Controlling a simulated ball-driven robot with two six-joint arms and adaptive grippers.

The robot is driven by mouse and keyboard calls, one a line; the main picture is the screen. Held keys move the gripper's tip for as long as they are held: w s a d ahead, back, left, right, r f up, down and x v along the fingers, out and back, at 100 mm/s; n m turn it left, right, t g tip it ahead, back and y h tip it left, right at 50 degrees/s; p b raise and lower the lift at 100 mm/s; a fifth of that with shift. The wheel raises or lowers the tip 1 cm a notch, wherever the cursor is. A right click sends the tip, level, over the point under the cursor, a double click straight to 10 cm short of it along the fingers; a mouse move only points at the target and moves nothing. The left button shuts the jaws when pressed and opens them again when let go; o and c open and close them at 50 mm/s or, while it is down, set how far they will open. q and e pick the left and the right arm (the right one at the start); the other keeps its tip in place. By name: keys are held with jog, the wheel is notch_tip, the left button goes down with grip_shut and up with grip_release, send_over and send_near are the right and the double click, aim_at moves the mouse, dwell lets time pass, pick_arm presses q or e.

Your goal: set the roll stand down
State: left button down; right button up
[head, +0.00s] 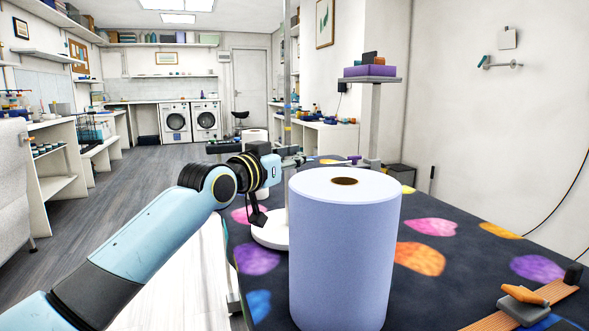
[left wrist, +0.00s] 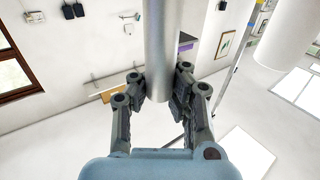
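A thin upright metal pole (head: 287,60) rises over a round white base (head: 268,229) at the left side of the patterned table; I take this as the roll stand. A large pale blue-lavender roll (head: 345,255) in front hides part of the base. I cannot tell whether the base touches the table. My left gripper (head: 287,160) is at the pole. In the left wrist view its fingers (left wrist: 158,88) are on either side of the grey pole (left wrist: 162,40) and appear closed on it. My right gripper is not in view.
The dark table (head: 460,265) with coloured hearts is fairly clear right of the roll. A wooden bar with a grey and orange piece (head: 524,302) lies at its right front. A small shelf with a purple box (head: 370,71) stands behind. A white cylinder (head: 257,136) is behind my arm.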

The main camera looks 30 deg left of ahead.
pick_arm(q)
jog(key=shift+f, duration=0.25)
jog(key=c, duration=1.9)
grip_release()
jog(key=shift+f, duration=0.15)
jog(key=shift+c, duration=0.2)
jog(key=o, duration=0.5)
jog(key=shift+c, duration=0.2)
jog(key=shift+o, duration=0.2)
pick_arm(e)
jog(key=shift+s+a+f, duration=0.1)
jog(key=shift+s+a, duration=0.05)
pick_arm(q)
jog(key=shift+s, duration=0.1)
jog(key=s+a+p, duration=0.1)
jog(key=s+p, duration=0.4)
jog(key=s, duration=0.6)
jog(key=shift+s+a+p, duration=0.25)
jog(key=shift+s+p, duration=0.1)
jog(key=shift+s, duration=0.05)
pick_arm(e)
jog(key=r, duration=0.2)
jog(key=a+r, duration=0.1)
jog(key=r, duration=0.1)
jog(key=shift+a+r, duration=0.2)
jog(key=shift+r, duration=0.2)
